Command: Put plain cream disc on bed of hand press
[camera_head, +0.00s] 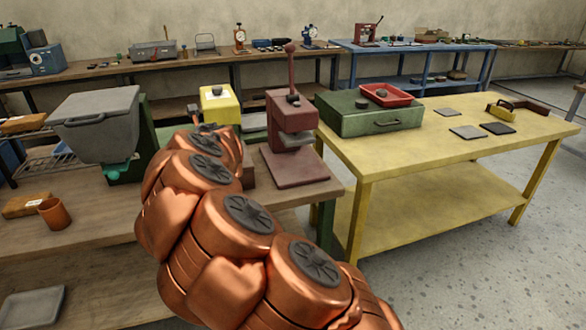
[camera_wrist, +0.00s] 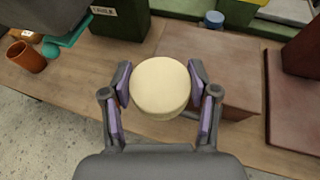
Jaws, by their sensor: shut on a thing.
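In the wrist view, my gripper (camera_wrist: 160,84) is shut on the plain cream disc (camera_wrist: 160,90), with a purple-padded finger on each side of it. The disc is held above the wooden bench (camera_wrist: 75,85). The maroon hand press (camera_head: 292,112) stands on the bench in the head view, right of my copper-coloured arm. Its flat maroon bed (camera_head: 296,169) looks bare where visible. In the wrist view, part of the press (camera_wrist: 290,110) shows at the right edge, apart from the disc. In the head view, my arm largely hides my gripper and the disc.
A brown block (camera_wrist: 215,68) lies behind and right of the disc. A grey hopper machine (camera_head: 95,115), an orange cup (camera_head: 53,213) and a yellow device (camera_head: 220,105) share the bench. A green case (camera_head: 365,120) stands on the yellow table (camera_head: 400,155) to the right.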

